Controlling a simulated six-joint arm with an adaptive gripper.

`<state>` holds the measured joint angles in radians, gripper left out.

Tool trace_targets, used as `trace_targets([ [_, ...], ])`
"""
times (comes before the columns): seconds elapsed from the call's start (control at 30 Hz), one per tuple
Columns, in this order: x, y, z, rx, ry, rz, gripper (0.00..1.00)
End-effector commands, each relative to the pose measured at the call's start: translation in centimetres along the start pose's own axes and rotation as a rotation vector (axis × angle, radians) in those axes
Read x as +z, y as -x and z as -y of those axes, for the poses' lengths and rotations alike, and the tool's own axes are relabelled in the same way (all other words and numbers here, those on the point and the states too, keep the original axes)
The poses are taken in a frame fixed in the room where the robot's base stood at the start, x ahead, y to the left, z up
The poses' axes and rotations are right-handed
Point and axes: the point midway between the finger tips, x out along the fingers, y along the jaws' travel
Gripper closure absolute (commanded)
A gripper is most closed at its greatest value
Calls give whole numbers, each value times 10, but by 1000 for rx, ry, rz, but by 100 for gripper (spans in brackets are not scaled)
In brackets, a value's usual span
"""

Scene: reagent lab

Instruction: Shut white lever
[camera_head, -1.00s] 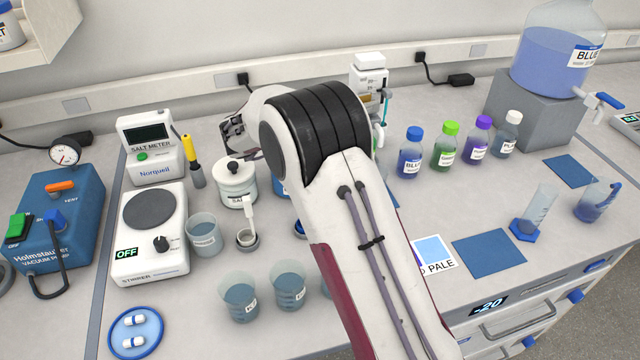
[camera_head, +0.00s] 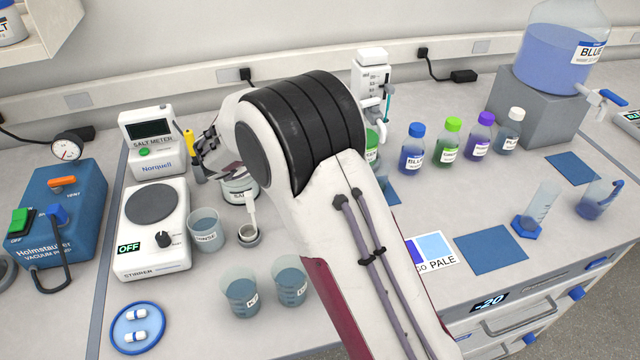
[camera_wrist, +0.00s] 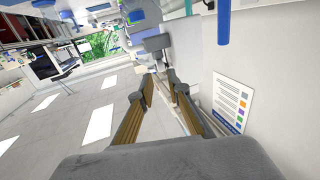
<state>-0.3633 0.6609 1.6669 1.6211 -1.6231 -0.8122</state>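The tap (camera_head: 596,100) on the blue carboy (camera_head: 555,58) at the far right has white and blue parts; I cannot tell for sure whether its handle is the white lever or how it is set.
A yellow-handled tool (camera_head: 190,142) is close to my gripper. Beakers (camera_head: 240,290) stand in front. Capped bottles (camera_head: 447,140) stand right of my arm.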

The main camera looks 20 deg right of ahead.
Motion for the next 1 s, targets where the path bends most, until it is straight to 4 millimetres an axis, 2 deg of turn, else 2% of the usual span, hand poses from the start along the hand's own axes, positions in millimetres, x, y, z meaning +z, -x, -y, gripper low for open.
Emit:
trace_targets([
  [0.1, 0, 16, 0, -2, 0, -1, 83],
  [0.5, -29, 2, 27, -180, -97, 43, 83],
  [1.0, -65, 2, 55, -407, -189, 98, 83],
])
